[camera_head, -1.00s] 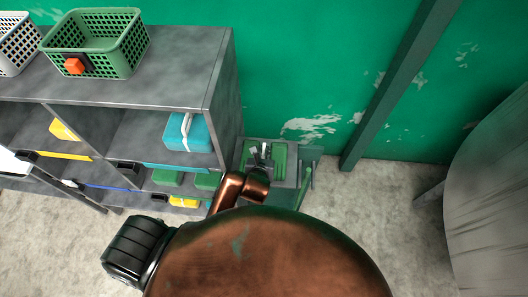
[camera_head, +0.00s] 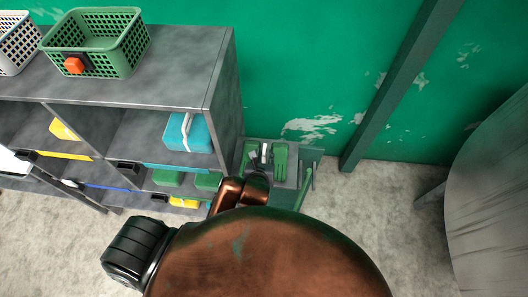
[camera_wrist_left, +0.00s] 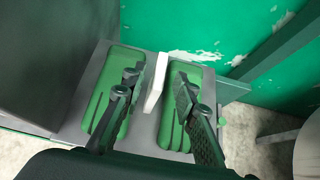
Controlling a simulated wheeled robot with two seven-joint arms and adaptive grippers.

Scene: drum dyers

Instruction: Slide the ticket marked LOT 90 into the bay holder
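A thin white card (camera_wrist_left: 156,82), possibly the ticket, stands on edge between two green trays on a small grey stand; no lettering is readable on it. It is a small pale spot in the head view (camera_head: 264,150). My left gripper (camera_wrist_left: 159,86) is open, with one dark finger on each side of the card and a gap to it. In the head view my left gripper (camera_head: 262,159) is small, over the stand and partly hidden by my copper arm. Several black holders sit on the shelf fronts, one at the middle bay (camera_head: 128,167); which is the bay holder is unclear. My right gripper is out of view.
A grey shelf unit (camera_head: 170,85) stands left of the stand (camera_head: 308,155). A teal box (camera_head: 188,132) is in a bay. A green wall and dark post (camera_head: 385,105) are behind.

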